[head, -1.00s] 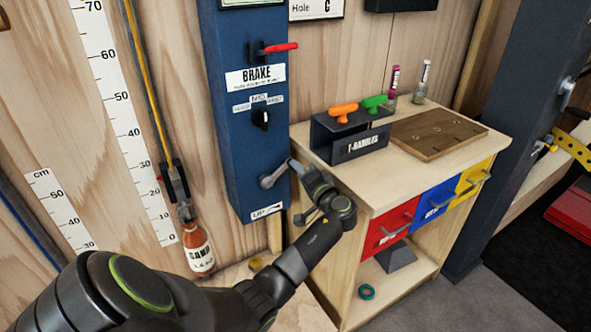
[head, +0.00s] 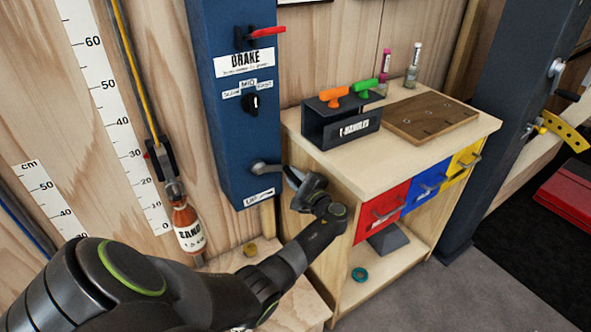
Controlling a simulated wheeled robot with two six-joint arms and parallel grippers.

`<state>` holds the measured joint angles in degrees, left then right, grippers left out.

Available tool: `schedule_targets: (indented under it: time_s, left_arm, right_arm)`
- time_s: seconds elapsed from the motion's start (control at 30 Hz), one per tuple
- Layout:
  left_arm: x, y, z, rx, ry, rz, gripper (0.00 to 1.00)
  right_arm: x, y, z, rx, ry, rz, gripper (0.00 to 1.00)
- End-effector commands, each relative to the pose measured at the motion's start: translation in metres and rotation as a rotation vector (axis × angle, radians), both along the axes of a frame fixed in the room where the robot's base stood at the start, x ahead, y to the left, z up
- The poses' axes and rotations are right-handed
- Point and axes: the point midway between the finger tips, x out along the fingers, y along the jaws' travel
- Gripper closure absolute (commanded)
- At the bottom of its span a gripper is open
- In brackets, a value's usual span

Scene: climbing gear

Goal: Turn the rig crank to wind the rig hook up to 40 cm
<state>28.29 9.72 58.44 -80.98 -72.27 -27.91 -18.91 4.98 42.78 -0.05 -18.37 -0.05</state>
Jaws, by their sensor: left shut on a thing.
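The rig crank (head: 265,168) is a grey crank low on the blue post, its arm pointing right. My left gripper (head: 293,180) is shut on the crank's handle end, which its fingers mostly hide. The rig hook (head: 172,187) hangs on a yellow rope under a dark block beside the wall scale (head: 112,112). It appears near the 10 to 20 marks, though the slanted view makes this inexact. A sand bottle (head: 189,233) with a red-brown top hangs below it. My right gripper is out of view.
A red brake lever (head: 266,31) and black selector knob (head: 250,104) sit above the crank. A wooden cabinet (head: 440,133) stands close on the right, with a T-handle holder (head: 340,128) and red, blue and yellow drawers. Its near side is close to my gripper.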

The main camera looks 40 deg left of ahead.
Motion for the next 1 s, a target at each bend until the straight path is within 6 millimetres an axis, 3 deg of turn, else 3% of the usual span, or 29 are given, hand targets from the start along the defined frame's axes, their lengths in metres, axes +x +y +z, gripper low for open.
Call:
schedule_targets:
  time_s: [0.4,1.0]
  left_arm:
    - [-0.02,0.006,-0.033,0.126,0.385,0.001,1.0]
    - [-0.055,0.018,-0.055,0.29,0.855,0.002,1.0]
  right_arm:
    - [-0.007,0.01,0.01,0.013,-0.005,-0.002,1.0]
    - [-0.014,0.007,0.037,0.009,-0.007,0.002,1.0]
